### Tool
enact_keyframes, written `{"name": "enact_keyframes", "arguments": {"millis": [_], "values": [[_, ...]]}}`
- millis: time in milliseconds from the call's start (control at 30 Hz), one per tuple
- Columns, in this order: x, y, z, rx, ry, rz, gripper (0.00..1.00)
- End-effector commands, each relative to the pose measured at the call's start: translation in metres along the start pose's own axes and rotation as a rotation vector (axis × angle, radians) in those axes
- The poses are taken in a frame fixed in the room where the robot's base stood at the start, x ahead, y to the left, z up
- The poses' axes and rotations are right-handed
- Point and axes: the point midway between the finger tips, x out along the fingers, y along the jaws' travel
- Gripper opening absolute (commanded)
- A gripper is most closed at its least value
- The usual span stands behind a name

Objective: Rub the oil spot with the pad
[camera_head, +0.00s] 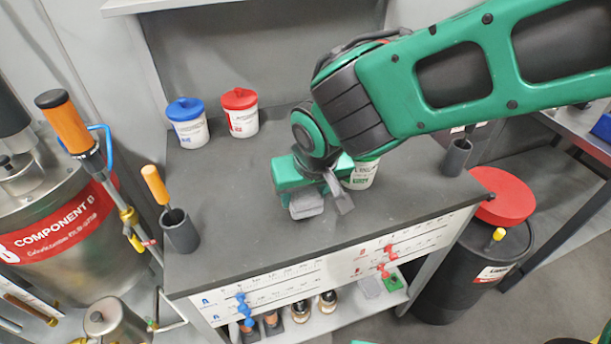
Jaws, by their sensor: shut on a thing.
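My gripper (322,193) is low over the dark grey worktop (240,208), near its middle. It is shut on a grey block that appears to be the pad (306,205). The pad is at or just above the top; I cannot tell whether it touches. My gripper and arm partly hide the pad and the surface behind it. I see no clear oil spot on the bare worktop; it may be hidden under the pad or arm.
A blue-lidded tub (188,125) and a red-lidded tub (240,113) stand at the back left. A green-labelled tub (363,175) is close right of my gripper. Dark cups (180,232) (457,157) stand at both sides.

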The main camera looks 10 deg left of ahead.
Motion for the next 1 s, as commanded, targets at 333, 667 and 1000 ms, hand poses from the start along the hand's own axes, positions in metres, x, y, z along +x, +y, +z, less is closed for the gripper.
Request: {"name": "enact_keyframes", "arguments": {"millis": [333, 667, 1000], "values": [[-0.03, 0.003, -0.013, 0.005, 0.002, 0.001, 0.27], [-0.043, 0.005, -0.019, 0.008, 0.001, 0.003, 0.27], [-0.043, 0.006, -0.018, 0.009, 0.001, 0.004, 0.27]]}}
